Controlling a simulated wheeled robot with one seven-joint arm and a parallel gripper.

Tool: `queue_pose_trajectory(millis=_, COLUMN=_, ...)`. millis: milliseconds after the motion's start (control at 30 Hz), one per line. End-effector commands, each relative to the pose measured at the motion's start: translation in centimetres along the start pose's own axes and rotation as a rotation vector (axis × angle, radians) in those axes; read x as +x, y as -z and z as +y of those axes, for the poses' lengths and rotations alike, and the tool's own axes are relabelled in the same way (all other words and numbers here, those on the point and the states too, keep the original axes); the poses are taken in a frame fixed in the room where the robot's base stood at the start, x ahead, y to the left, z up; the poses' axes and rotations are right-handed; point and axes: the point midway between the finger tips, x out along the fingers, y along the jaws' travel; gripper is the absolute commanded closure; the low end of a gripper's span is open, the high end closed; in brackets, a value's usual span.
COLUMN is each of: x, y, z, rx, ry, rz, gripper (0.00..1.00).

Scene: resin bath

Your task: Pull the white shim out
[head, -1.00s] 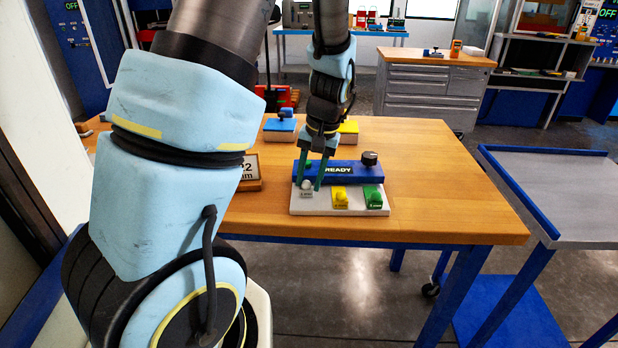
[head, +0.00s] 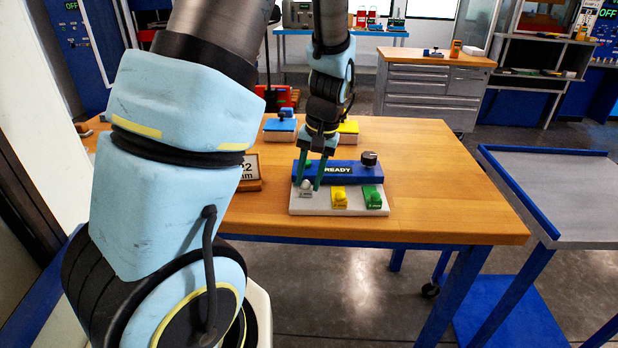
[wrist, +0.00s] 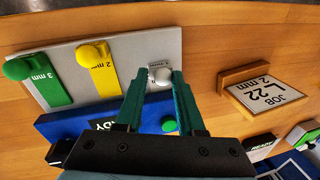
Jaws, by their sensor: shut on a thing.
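The white shim (wrist: 157,70), a small tab with a round knob, lies at one end of a pale base plate (head: 327,207). Its white knob (head: 306,184) shows in the head view at the plate's left end. My gripper (wrist: 160,78) has its green fingers on both sides of this knob and is shut on it. The fingers reach down past the blue block marked READY (head: 337,170). The shim is still at the plate, in line with the other shims. The fingers hide part of its edges.
A yellow shim (head: 340,198) and a green shim (head: 373,197) sit to the right on the same plate. A black knob (head: 370,159) stands on the blue block. A job sign (head: 249,170) stands close on the left. The wooden table (head: 450,200) is clear to the right.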

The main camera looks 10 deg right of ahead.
Motion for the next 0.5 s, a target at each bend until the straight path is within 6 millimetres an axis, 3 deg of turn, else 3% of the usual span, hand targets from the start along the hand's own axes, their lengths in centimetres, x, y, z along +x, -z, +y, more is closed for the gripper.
queue_pose_trajectory(millis=233, x=0.0, y=-0.3, z=-0.2, rx=-0.001, ry=0.003, rz=-0.004, gripper=1.00)
queue_pose_trajectory(millis=500, x=-0.1, y=-3.8, z=0.5, rx=0.000, ry=0.003, rz=-0.005, gripper=1.00)
